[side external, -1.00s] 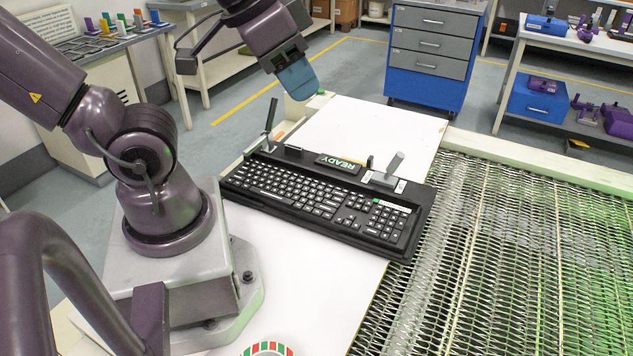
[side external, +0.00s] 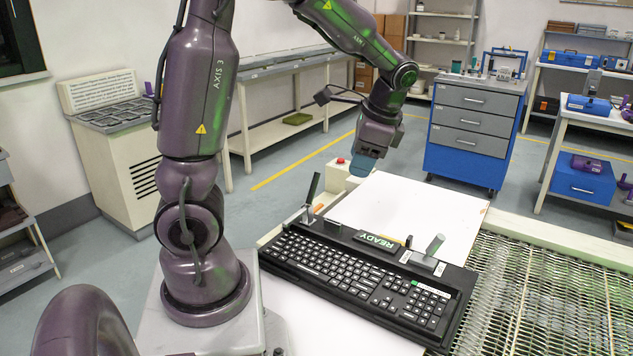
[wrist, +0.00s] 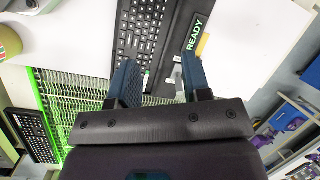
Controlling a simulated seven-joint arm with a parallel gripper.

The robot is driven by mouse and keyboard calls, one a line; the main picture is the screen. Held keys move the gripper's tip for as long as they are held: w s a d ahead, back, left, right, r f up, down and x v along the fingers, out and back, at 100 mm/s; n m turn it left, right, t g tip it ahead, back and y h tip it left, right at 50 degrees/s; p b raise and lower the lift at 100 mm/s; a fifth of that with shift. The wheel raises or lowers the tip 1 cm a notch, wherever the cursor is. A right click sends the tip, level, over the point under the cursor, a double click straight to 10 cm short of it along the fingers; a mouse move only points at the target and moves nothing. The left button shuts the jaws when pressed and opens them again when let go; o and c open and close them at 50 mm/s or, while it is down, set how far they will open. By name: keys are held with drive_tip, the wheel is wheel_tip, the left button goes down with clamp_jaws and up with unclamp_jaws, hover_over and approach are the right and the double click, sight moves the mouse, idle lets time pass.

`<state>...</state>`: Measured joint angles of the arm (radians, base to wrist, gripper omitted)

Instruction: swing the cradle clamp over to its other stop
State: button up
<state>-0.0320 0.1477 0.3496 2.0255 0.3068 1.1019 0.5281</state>
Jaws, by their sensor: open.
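The black cradle (side external: 458,310) lies on the white table with a black keyboard (side external: 360,275) in it. Its READY sign (side external: 378,241) is at the back edge. A grey clamp lever (side external: 434,245) stands at the cradle's back right, leaning right, between two small white labels. A taller dark lever (side external: 313,188) stands at the back left. My gripper (side external: 363,163) is above the table, behind and apart from the cradle. In the wrist view its blue fingers (wrist: 160,82) are spread, with a light grey lever part (wrist: 178,74) showing beyond them; I see no contact.
A wire-mesh conveyor (side external: 545,295) borders the table on the right. A box with a red button (side external: 340,163) stands behind the cradle, near my gripper. The white table behind the cradle (side external: 430,205) is clear. Another keyboard (wrist: 32,135) shows in the wrist view.

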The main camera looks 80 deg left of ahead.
sight(316, 179)
drive_tip(key=a+f+m+g+y, duration=0.6)
drive_tip(key=a+g, duration=0.1)
drive_tip(key=a, duration=0.4)
drive_tip(key=a+f+m+g+y, duration=0.6)
drive_tip(key=a+f, duration=0.1)
drive_tip(key=a, duration=0.5)
drive_tip(key=f, duration=0.6)
drive_tip(key=shift+s+d+f, duration=0.1)
drive_tip(key=shift+d+f, duration=0.05)
drive_tip(key=shift+d, duration=0.1)
drive_tip(key=shift+r+x, duration=0.1)
drive_tip(key=shift+x, duration=1.2)
drive_tip(key=shift+r+x, duration=0.15)
drive_tip(key=shift+x, duration=1.1)
drive_tip(key=shift+d, duration=0.1)
clamp_jaws()
